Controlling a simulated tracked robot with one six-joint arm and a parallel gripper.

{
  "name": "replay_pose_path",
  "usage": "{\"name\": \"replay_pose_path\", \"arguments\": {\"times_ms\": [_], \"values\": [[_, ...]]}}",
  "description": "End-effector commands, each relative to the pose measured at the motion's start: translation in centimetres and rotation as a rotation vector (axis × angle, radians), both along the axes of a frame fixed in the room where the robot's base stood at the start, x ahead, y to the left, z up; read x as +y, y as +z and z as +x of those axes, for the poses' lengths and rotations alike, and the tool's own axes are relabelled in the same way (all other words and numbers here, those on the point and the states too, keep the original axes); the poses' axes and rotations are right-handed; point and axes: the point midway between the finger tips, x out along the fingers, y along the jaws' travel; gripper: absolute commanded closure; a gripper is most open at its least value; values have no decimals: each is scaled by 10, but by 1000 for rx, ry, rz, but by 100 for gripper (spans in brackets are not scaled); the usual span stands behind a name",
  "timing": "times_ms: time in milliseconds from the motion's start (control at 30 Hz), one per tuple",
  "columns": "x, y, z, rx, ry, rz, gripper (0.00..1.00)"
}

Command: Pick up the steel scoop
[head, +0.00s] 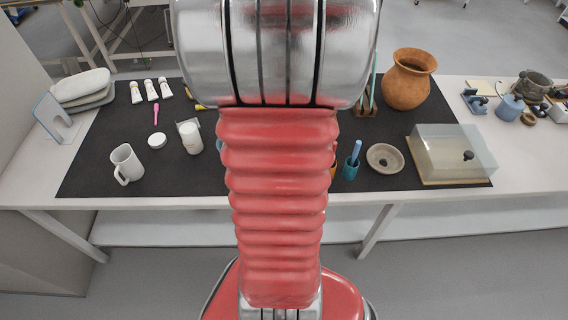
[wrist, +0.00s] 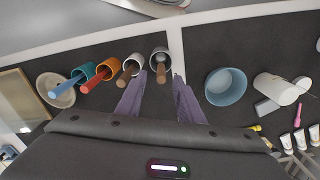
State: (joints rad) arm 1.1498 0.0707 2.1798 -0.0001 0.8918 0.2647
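A grey, metallic-looking cup-shaped scoop (wrist: 160,55) with a brown handle shows at the top middle of the wrist view; it looks like the steel scoop. My gripper (wrist: 159,77) is open, its two purple fingers apart on either side of this scoop's handle end. I cannot tell how far the fingertips are above it. A paler grey scoop (wrist: 138,60) with a brown handle is just left of it. In the head view my arm hides the gripper and the steel scoop.
An orange scoop (wrist: 107,67), a teal scoop (head: 350,171) and a stone-coloured bowl (head: 385,159) line up beside it. A blue bowl (wrist: 226,86) and white jar (wrist: 272,88) lie to the other side. A clear-covered box (head: 457,153) and clay pot (head: 408,80) stand at right.

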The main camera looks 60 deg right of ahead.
Motion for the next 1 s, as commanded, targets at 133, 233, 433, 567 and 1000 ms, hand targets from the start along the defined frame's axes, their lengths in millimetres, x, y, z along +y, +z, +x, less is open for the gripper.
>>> {"name": "replay_pose_path", "arguments": {"times_ms": [133, 233, 433, 567, 1000], "values": [[0, -11, 0, 0, 0, 1, 66], [0, -11, 0, 0, 0, 0, 66], [0, -11, 0, 0, 0, 0, 66], [1, -17, 0, 0, -1, 1, 66], [2, -63, 0, 0, -1, 0, 66]]}}
